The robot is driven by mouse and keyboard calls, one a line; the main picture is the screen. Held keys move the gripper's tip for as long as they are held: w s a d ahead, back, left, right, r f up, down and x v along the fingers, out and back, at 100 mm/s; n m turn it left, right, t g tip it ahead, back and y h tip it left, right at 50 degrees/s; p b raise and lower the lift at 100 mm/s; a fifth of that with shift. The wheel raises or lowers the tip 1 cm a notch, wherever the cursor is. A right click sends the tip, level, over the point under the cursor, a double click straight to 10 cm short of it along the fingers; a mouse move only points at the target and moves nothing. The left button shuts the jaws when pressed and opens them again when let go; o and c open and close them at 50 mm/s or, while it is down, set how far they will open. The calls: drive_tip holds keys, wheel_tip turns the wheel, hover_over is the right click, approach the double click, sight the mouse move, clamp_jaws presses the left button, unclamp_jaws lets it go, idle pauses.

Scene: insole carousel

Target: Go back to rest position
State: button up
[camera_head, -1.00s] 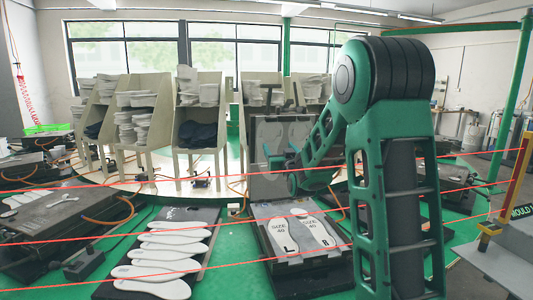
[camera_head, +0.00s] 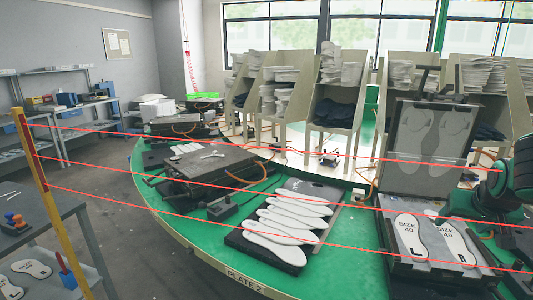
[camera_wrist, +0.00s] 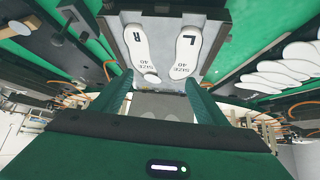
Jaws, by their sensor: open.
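My gripper (camera_wrist: 158,82) is open in the wrist view, its two green fingers spread apart with nothing held between them. Beyond the fingers lies the mould (camera_wrist: 165,13) with two white insoles marked L (camera_wrist: 187,50) and R (camera_wrist: 139,48), both SIZE 40. In the head view the same mould stands open at the right, its grey lid (camera_head: 425,150) raised, with the L insole (camera_head: 411,236) and R insole (camera_head: 452,243) on its lower plate.
A black board with several white insoles (camera_head: 290,222) lies on the green carousel (camera_head: 185,225). Shelves with stacked insoles (camera_head: 335,105) stand behind. Red barrier lines run from a yellow post (camera_head: 42,185). A grey table (camera_head: 40,215) stands at left; floor between is clear.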

drive_tip(key=s+a+f+g+y, duration=0.1)
drive_tip(key=s+a+g, duration=0.1)
drive_tip(key=s, duration=0.6)
drive_tip(key=s+a+f+m+g+y, duration=0.1)
drive_tip(key=s+a+f+g, duration=0.1)
drive_tip(key=s, duration=0.6)
drive_tip(key=s+a+f+g+y, duration=0.1)
drive_tip(key=s+a+g, duration=0.2)
drive_tip(key=s, duration=0.6)
drive_tip(key=shift+a+f+y, duration=0.15)
drive_tip(key=shift+a+y, duration=0.25)
drive_tip(key=shift+a, duration=0.55)
drive_tip(key=shift+w, duration=0.1)
drive_tip(key=shift+w+f, duration=0.25)
drive_tip(key=shift+w, duration=0.35)
